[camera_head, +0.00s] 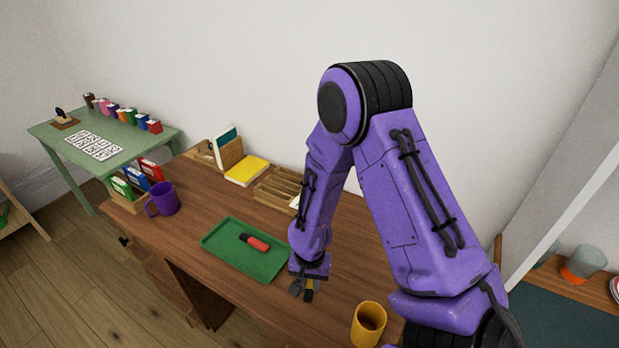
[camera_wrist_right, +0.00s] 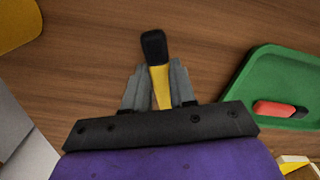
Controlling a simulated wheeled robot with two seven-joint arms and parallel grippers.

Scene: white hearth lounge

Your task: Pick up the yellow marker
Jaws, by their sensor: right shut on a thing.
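The yellow marker (camera_wrist_right: 158,78) has a black cap and sits between the fingers of my right gripper (camera_wrist_right: 160,88) in the right wrist view. The gripper is shut on its yellow body, and the capped end sticks out past the fingertips. In the head view, my right gripper (camera_head: 302,290) is low over the wooden desk (camera_head: 205,200), just right of the green tray, with a bit of the yellow marker (camera_head: 310,285) showing. I cannot tell whether the marker touches the desk. My left gripper is not in view.
A green tray (camera_head: 225,254) holds a red marker (camera_head: 256,242). A yellow mug (camera_head: 369,322) stands right of my gripper. A purple mug (camera_head: 163,199), a yellow book (camera_head: 247,171) and a wooden organizer (camera_head: 272,197) are farther off. The desk's front left is clear.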

